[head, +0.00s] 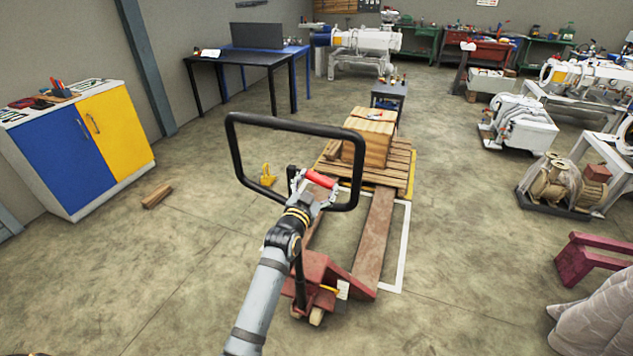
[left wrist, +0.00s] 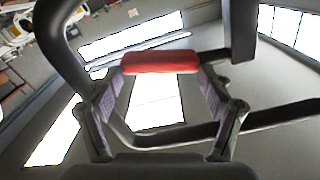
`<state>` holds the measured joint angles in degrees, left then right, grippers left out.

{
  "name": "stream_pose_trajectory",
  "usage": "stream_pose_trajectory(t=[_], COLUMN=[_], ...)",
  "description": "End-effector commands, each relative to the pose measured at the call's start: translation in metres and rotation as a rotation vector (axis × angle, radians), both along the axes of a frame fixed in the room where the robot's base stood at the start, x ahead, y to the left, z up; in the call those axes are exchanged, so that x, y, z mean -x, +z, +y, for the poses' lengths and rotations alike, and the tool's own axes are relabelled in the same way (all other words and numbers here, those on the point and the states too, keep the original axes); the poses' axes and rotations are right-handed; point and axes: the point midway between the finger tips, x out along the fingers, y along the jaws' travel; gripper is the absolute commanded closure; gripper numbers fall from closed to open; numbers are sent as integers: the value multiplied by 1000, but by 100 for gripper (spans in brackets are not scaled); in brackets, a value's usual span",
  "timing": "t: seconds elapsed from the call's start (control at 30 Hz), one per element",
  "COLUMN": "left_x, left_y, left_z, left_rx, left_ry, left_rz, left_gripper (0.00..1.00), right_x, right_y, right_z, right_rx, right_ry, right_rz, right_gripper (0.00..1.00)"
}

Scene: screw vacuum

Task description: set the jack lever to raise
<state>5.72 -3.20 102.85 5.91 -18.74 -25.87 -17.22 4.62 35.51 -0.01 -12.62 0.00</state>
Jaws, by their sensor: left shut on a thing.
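The pallet jack (head: 330,272) is dark red and stands on the floor in the middle of the head view. Its black looped handle (head: 290,124) rises towards me. The red jack lever (head: 321,179) sits inside the loop, near its lower right. My left gripper (head: 310,185) reaches in from below and is shut on the lever. In the left wrist view the red lever (left wrist: 160,62) lies crosswise between the two fingertips, with the black handle frame around it. Which setting the lever is in, I cannot tell. My right gripper is out of view.
A wooden pallet (head: 398,170) with a wooden crate (head: 370,137) rests at the jack's far end. A blue and yellow cabinet (head: 75,150) stands at left, with a wood block (head: 157,196) near it. Pumps (head: 560,186) stand at right. Floor around the jack is mostly clear.

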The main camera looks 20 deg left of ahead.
Motion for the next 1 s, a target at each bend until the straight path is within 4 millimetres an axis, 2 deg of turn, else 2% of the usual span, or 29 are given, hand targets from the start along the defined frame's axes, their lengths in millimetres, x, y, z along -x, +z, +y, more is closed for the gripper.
stream_pose_trajectory(t=[0.33, 0.37, 0.5, 0.87, 1.0], left_x=[0, 0, 0, 2, 20], left_y=[-3, -3, -3, -3, -4], left_z=[0, 0, 0, 0, 1], left_rx=[-37, -37, -35, -32, -30], left_ry=[0, 0, 0, 0, 0], left_rz=[0, 0, 0, 0, 1], left_gripper=[77, 16, 0, 0, 0], right_x=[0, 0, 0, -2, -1], right_y=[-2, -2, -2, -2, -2], right_z=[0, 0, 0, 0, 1], right_rx=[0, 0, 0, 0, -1], right_ry=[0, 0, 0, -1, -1], right_rz=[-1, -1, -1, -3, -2], right_gripper=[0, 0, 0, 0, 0])
